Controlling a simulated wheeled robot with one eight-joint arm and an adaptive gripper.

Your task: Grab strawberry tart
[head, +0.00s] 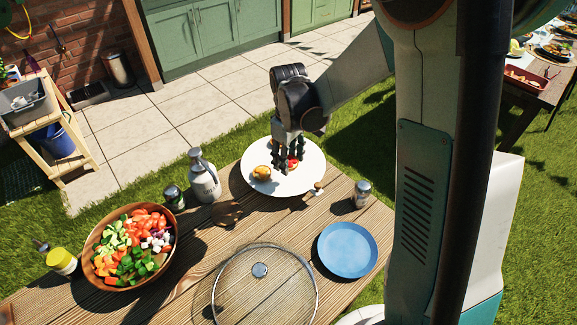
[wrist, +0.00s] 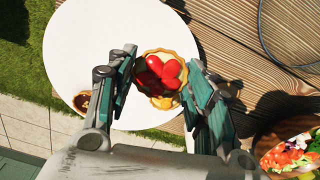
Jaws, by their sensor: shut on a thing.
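The strawberry tart (wrist: 160,72), a pale crust with glossy red fruit, sits between the two fingers of my gripper (wrist: 163,76) in the wrist view. My gripper is shut on it. In the head view my gripper (head: 287,160) points down over the white plate (head: 305,178), and only a red bit of the tart (head: 293,164) shows past the fingers. I cannot tell whether the tart touches the plate. A yellow-topped tart (head: 262,173) lies on the plate just left of my gripper; the strawberry tart partly covers it in the wrist view (wrist: 163,102).
A dark-topped tart (wrist: 82,102) lies near the plate's edge. A grey bottle (head: 204,180), a dark-topped jar (head: 173,197) and a shaker (head: 361,194) stand nearby. The salad bowl (head: 96,278), mesh cover (head: 245,298) and blue plate (head: 347,250) occupy the nearer table.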

